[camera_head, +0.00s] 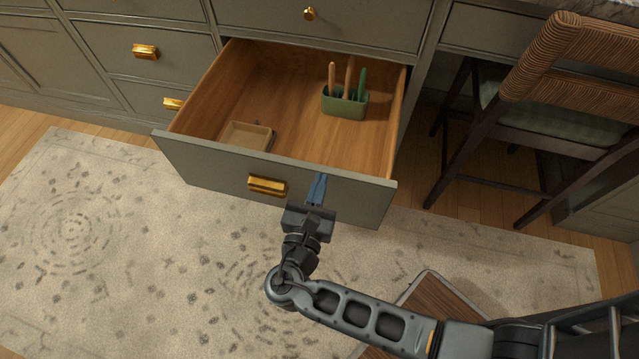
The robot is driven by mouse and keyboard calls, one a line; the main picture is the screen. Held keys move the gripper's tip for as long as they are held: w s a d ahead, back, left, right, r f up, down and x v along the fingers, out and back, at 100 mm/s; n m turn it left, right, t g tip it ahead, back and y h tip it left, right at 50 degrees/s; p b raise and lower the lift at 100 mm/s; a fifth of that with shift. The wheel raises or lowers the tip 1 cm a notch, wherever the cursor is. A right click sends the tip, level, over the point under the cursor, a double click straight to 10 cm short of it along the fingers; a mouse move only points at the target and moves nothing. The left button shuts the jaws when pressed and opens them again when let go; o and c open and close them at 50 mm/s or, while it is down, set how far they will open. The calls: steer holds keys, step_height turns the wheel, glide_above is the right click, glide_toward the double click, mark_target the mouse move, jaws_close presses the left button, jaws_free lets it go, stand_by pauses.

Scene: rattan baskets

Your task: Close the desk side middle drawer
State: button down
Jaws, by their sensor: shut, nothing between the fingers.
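The open drawer (215,165) is pulled far out from the grey-green desk side, below a shut drawer (365,18) with a small round brass knob. It has a grey-green front, a wooden inside and a brass handle (267,186). My gripper (318,178) is shut and empty, its blue fingertips at the drawer front, to the right of the handle. I cannot tell whether the fingertips touch the front. A green holder (344,103) with utensils and a small tan tray (247,137) are inside the drawer.
A wicker-backed chair (585,60) stands at the right, by the desk's knee space. Shut drawers with brass handles (145,51) are at the left. A patterned rug (130,240) covers the floor. A brown wooden-topped thing (430,305) is partly behind my arm.

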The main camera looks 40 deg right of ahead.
steer(key=shift+w+d, duration=0.1)
steer(key=shift+d, duration=0.05)
steer(key=b+x, duration=0.5)
steer(key=x, duration=3)
steer(key=shift+w+d+b, duration=0.15)
steer(key=shift+d+b, duration=0.2)
steer(key=shift+a, duration=0.1)
